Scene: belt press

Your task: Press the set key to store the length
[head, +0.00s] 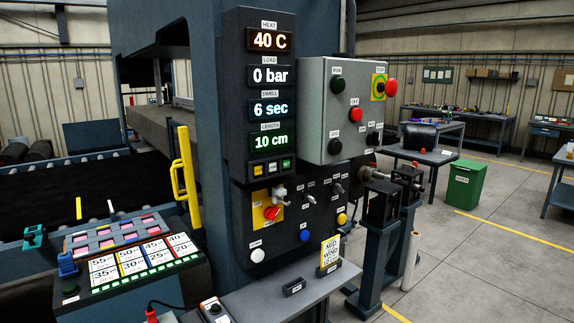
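The press's dark control column (233,130) stands in the middle of the head view. Its length display (271,140) reads 10 cm in green. Below it is a small key strip with a yellow key (257,169), a middle key (272,166) and a green key (286,163). The lettering on these keys is too small to read surely, so I cannot confirm which is the set key. Nothing covers the keys. The other displays read 40 C, 0 bar and 6 sec. Neither of my grippers is in view.
A grey switch box (325,120) with a red emergency button (391,87) juts out right of the displays. A grey shelf (265,303) is in front. A yellow handle (186,178) stands left.

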